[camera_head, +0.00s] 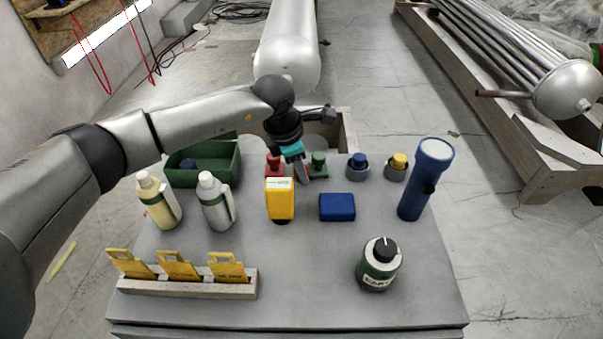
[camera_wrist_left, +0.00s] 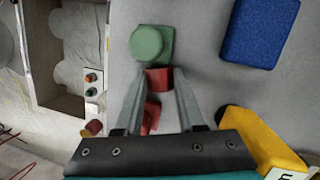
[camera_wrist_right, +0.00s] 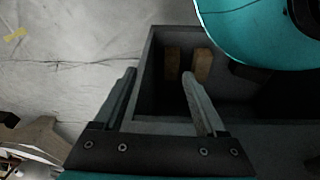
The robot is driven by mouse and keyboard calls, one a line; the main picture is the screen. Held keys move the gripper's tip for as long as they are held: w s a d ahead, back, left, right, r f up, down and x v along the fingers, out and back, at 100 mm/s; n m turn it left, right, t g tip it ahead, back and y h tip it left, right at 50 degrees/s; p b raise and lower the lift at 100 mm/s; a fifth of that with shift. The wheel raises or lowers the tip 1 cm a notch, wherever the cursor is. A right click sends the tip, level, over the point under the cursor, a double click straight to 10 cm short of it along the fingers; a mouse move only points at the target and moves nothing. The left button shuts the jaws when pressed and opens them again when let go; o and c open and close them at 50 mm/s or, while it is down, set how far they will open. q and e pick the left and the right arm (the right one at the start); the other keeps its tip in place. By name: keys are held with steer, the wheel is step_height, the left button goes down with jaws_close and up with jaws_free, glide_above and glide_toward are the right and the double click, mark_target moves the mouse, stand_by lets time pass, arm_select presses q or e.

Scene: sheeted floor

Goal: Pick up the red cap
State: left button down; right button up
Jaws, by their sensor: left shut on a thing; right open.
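A red cap (camera_head: 274,161) stands at the back of the table, left of a green cap (camera_head: 319,159). My left gripper (camera_head: 301,178) reaches down between them from the upper left. In the left wrist view, its fingers are closed on a red piece (camera_wrist_left: 159,78) at their tips, just beside the green cap (camera_wrist_left: 147,43). A second red part (camera_wrist_left: 151,114) shows between the fingers. The fingers hide part of the red cap, and I cannot tell whether it is lifted. My right gripper (camera_wrist_right: 158,78) is open and empty.
Blue (camera_head: 357,166) and yellow (camera_head: 396,167) caps are to the right. A green bin (camera_head: 228,165) is at back left. Below the right gripper is an open grey box (camera_wrist_right: 151,45).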

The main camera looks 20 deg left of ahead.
stand_by(0.3)
arm_select(q)
steer(key=shift+r, duration=0.5)
step_height(320, 180, up, 8)
steer(key=p, duration=0.3)
steer(key=shift+r, duration=0.2)
step_height(320, 180, up, 11)
steer(key=p, duration=0.2)
steer(key=shift+f, duration=0.2)
arm_select(e)
steer(key=s+d+f, duration=0.5)
steer(key=s+d, duration=0.1)
steer(key=s, duration=0.1)
steer(key=shift+s+f+h, duration=0.3)
steer(key=shift+s+f, duration=0.05)
steer(key=shift+s, duration=0.05)
